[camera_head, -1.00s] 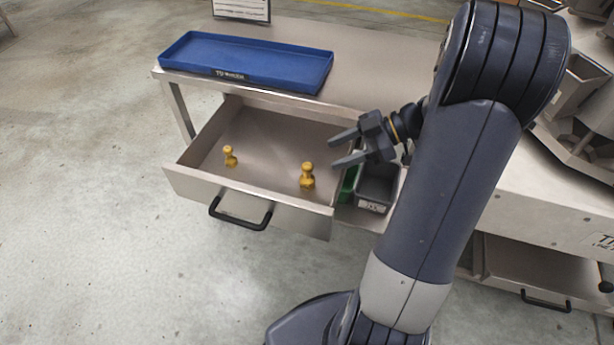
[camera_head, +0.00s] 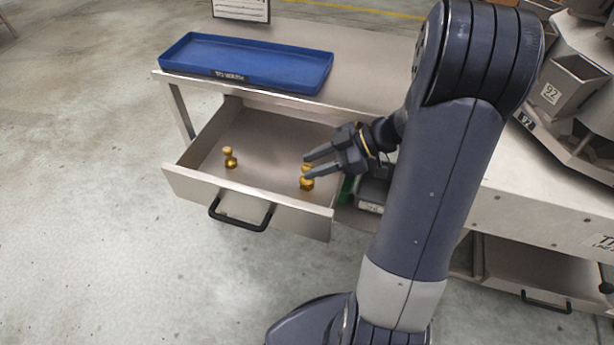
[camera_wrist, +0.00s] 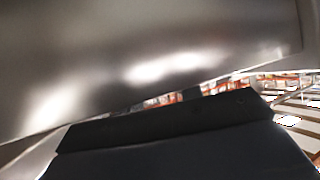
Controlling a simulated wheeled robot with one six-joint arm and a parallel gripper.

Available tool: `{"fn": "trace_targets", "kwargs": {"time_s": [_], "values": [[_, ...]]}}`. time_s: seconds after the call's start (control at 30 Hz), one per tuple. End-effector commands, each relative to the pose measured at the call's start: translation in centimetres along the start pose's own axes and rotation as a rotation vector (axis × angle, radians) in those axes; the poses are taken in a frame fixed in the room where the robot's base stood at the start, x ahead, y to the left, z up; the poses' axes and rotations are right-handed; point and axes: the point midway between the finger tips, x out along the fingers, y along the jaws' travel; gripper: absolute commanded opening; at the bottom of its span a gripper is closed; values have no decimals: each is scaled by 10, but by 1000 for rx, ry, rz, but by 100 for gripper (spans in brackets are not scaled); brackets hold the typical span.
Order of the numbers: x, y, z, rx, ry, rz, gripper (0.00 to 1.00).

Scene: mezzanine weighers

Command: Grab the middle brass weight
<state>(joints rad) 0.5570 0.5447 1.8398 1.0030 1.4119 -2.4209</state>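Two brass weights stand upright in the open drawer in the head view: a smaller-looking left weight (camera_head: 230,160) and a right weight (camera_head: 307,184). No third weight shows, so I cannot tell from these which is the middle one. My gripper (camera_head: 306,164) is open, its fingers pointing left. In the picture its fingers overlap the right weight, the lower finger crossing in front of its neck; I cannot tell whether they touch it.
The drawer (camera_head: 250,202) has raised walls and a black handle (camera_head: 240,222) in front. A blue tray (camera_head: 245,49) lies on the bench top above it. A grey bin (camera_head: 370,195) and a green object (camera_head: 347,188) sit right of the drawer, partly hidden by my arm.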

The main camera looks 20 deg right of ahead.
Motion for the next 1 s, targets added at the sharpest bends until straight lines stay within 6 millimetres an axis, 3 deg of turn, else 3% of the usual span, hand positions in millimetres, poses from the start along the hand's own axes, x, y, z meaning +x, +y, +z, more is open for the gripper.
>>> {"fn": "trace_targets", "kwargs": {"time_s": [0.4, 0.83, 1.0], "values": [[0, 0, 0, 0, 0, 0, 0], [-1, 0, -1, -1, 1, 0, 0], [-9, 1, -16, -5, 0, 3, 0]]}}
